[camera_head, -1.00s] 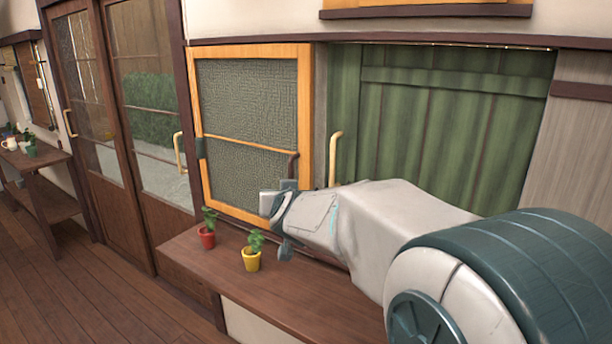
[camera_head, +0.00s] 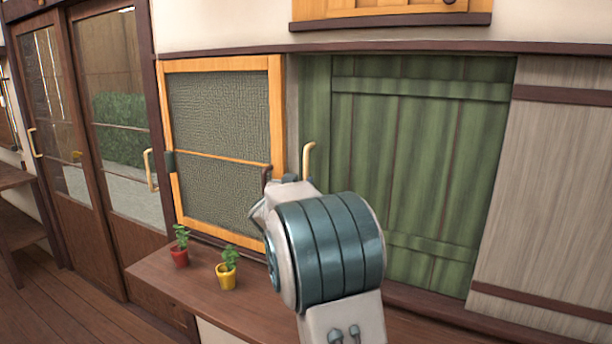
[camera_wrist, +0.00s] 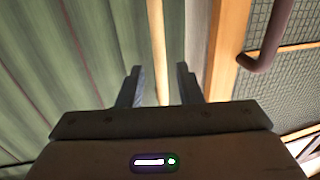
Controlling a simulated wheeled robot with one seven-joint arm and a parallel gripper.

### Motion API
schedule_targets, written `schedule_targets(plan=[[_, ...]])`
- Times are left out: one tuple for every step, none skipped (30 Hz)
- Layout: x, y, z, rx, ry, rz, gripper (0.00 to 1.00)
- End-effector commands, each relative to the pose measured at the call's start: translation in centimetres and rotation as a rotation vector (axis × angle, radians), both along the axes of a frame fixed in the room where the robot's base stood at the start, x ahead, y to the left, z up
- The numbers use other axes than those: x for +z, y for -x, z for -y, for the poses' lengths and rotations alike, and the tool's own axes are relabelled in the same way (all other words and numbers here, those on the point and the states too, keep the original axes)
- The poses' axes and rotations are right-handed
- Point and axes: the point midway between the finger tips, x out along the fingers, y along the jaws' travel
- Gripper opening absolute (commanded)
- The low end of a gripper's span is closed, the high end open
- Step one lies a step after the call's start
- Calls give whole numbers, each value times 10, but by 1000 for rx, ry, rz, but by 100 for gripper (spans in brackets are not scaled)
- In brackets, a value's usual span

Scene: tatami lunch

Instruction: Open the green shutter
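The green shutter (camera_head: 410,160) is a panel of vertical boards with cross battens, set in the wall right of the orange-framed screen. Its pale yellow handle (camera_head: 308,158) stands upright near its left edge. In the wrist view the handle (camera_wrist: 157,45) runs between the two open fingers of my gripper (camera_wrist: 160,85), with a visible space on each side. The green boards (camera_wrist: 60,60) lie to the left there. In the head view my arm hides the gripper fingers and the handle's lower end.
The orange-framed screen (camera_head: 276,120) has a dark brown handle (camera_wrist: 270,40) close to my gripper's right side. A red pot (camera_head: 179,256) and a yellow pot (camera_head: 227,276) with plants stand on the wooden ledge (camera_head: 155,270) below. Grey boards (camera_head: 555,190) lie right of the shutter.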

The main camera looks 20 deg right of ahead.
Motion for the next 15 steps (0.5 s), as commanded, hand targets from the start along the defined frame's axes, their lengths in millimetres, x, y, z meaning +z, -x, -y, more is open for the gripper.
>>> schedule_targets(plan=[[1,-8,8,-2,1,-1,32],[1,-12,11,-2,1,-1,32],[0,-17,16,-2,1,-1,32],[1,-21,19,-2,1,-1,32],[0,-24,22,-1,0,-1,32],[0,-28,25,-1,0,-1,32],[1,-31,27,-1,0,0,32],[0,-33,29,-1,1,-1,32],[0,-36,31,0,0,0,32],[0,-37,32,0,0,0,32],[0,-39,33,0,-1,-1,32],[0,-40,35,0,-1,-1,32],[0,-41,35,1,-1,-1,32],[0,-41,36,1,-1,-1,32],[0,-42,36,1,-1,-1,32]])
